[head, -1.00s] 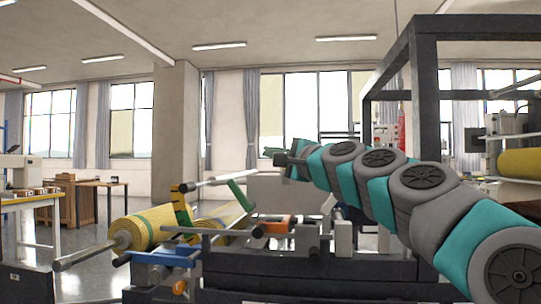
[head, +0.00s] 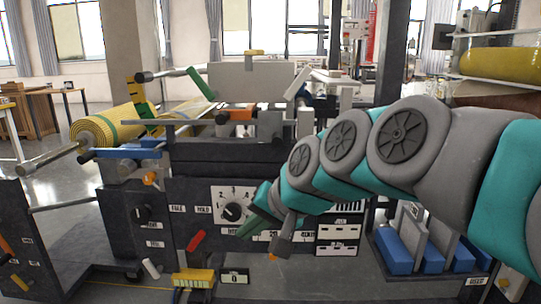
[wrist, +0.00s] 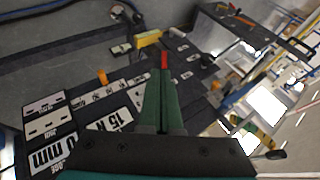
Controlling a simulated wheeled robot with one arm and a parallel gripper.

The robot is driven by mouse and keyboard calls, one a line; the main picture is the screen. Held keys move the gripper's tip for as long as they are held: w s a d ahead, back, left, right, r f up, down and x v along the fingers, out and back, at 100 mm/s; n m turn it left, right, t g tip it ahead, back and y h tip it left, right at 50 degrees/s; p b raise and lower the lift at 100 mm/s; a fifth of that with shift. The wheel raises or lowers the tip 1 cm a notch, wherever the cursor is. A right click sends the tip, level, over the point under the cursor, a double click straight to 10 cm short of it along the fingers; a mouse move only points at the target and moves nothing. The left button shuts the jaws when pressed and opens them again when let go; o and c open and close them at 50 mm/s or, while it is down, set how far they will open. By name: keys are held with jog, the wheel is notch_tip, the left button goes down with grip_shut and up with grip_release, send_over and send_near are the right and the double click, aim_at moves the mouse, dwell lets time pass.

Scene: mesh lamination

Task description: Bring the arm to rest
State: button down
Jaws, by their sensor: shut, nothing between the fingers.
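My gripper (head: 252,218) is in front of the dark control panel (head: 190,185) of the laminating machine, near the middle of the head view. My arm reaches in from the right, its grey and teal links bent down to the left. In the wrist view my gripper (wrist: 164,80) has its green fingers together, with nothing held between them. A red lever (wrist: 164,61) shows just past the fingertips. It also shows in the head view (head: 196,240), left of the gripper. I cannot tell how far the fingertips are from the panel.
A numbered dial (head: 232,208) sits on the panel beside the gripper. A yellow block (head: 193,277) is below. Yellow mesh rolls (head: 105,130) lie at the left. Blue blocks (head: 432,258) stand lower right, under my arm. Open floor shows at far left.

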jog(key=s+d+f+n+g+h, duration=0.1)
jog(key=s+d+f+g+h, duration=0.2)
jog(key=s+d+f, duration=0.6)
jog(key=s+d+f+g+h, duration=0.3)
jog(key=s+d+f, duration=0.7)
jog(key=s, duration=0.6)
jog(key=shift+s+f+n+g+h, duration=0.2)
jog(key=shift+f+n+g+h, duration=0.1)
jog(key=shift+f+n+g, duration=0.15)
jog(key=shift+w, duration=0.1)
